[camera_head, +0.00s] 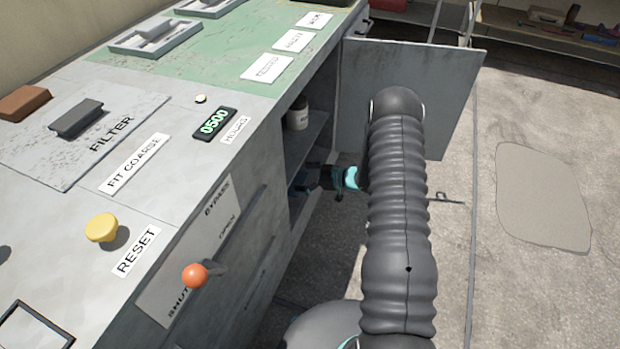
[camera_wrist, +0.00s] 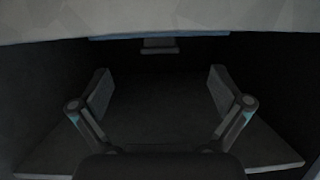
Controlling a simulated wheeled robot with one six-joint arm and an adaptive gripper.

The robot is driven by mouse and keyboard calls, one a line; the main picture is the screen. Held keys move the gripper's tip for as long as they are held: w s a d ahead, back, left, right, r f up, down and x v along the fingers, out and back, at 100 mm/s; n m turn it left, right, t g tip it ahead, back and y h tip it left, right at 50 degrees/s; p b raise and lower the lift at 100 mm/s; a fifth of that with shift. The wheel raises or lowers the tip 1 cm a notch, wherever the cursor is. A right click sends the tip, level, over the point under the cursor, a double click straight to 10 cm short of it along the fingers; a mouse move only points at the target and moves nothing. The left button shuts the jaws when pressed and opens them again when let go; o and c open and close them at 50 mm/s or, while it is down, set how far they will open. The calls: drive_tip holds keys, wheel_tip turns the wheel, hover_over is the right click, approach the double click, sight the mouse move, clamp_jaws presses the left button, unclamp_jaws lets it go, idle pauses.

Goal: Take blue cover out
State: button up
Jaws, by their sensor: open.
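My gripper (camera_head: 312,178) reaches into the dark lower part of the open cabinet (camera_head: 312,130), below its shelf. In the wrist view my gripper (camera_wrist: 160,90) is open, its two fingers wide apart with nothing between them. Ahead of it, high in the picture, a thin blue strip (camera_wrist: 110,38) shows under a pale edge, with a small grey block (camera_wrist: 160,46) at its middle. The strip may be part of the blue cover; too little shows to be sure. No blue cover shows in the head view.
The cabinet door (camera_head: 450,85) stands open behind my arm. An orange-knobbed lever (camera_head: 195,275) sticks out of the cabinet front. The floor to the right is clear.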

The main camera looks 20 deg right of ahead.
drive_tip(key=shift+b+x, duration=1.45)
drive_tip(key=shift+x, duration=2.45)
drive_tip(key=shift+f, duration=0.1)
drive_tip(key=c, duration=1.9)
drive_tip(key=shift+o, duration=0.2)
drive_tip(key=shift+s+d, duration=0.15)
drive_tip(key=shift+s+d+f, duration=0.1)
drive_tip(key=shift+s+d, duration=0.65)
drive_tip(key=shift+d, duration=0.3)
drive_tip(key=shift+s+d, duration=0.75)
drive_tip(key=shift+d, duration=0.25)
drive_tip(key=shift+s+d+f, duration=0.1)
drive_tip(key=shift+s+d, duration=0.65)
drive_tip(key=shift+d, duration=0.3)
